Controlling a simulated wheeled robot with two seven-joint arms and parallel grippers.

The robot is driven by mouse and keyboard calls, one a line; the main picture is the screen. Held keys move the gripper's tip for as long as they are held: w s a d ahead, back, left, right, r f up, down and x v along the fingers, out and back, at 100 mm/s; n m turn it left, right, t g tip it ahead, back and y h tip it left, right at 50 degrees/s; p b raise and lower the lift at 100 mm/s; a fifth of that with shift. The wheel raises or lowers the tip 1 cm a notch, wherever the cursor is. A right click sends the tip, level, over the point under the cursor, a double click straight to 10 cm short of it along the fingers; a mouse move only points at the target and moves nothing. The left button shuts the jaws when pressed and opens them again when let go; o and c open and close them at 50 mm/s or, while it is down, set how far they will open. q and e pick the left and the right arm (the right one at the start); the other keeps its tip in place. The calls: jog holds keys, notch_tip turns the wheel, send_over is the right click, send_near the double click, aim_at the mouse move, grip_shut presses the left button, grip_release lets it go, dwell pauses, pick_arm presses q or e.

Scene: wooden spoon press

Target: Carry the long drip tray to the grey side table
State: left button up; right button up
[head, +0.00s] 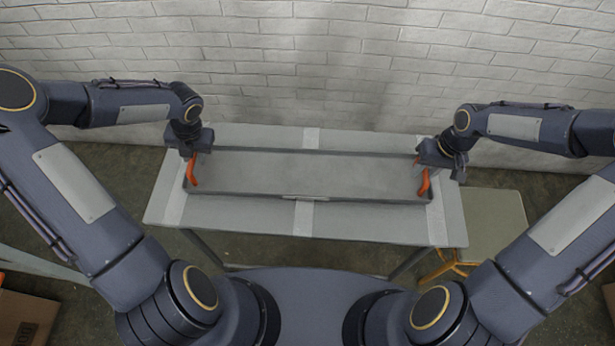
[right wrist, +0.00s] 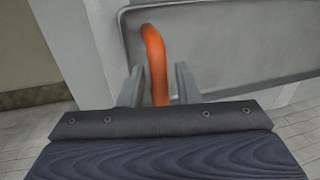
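The long grey drip tray (head: 305,174) lies flat on a grey table (head: 250,213) in the head view, with an orange handle at each end. My left gripper (head: 192,158) is at the left handle (head: 192,176); its fingers are too small and hidden to tell whether they are shut. My right gripper (head: 432,163) is at the right handle (head: 424,183). In the right wrist view its two fingers (right wrist: 159,85) stand either side of the orange handle (right wrist: 155,55), with narrow gaps showing, so it looks open around it.
A lower, greenish-grey table or stool (head: 497,222) with yellow-orange legs stands to the right of the table. A white brick wall (head: 330,60) is close behind. A cardboard box (head: 25,318) is at the lower left.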

pick_arm(q)
jog(key=shift+o, duration=0.5)
pick_arm(e)
jog(key=shift+o, duration=0.5)
pick_arm(q)
jog(key=shift+r, duration=0.1)
jog(key=shift+r, duration=0.3)
pick_arm(e)
jog(key=shift+r, duration=0.25)
pick_arm(q)
notch_tip(320, 180, up, 11)
jog(key=d, duration=0.2)
jog(key=shift+d, duration=0.15)
pick_arm(e)
notch_tip(320, 180, up, 11)
jog(key=d, duration=0.2)
jog(key=shift+d+r, duration=0.2)
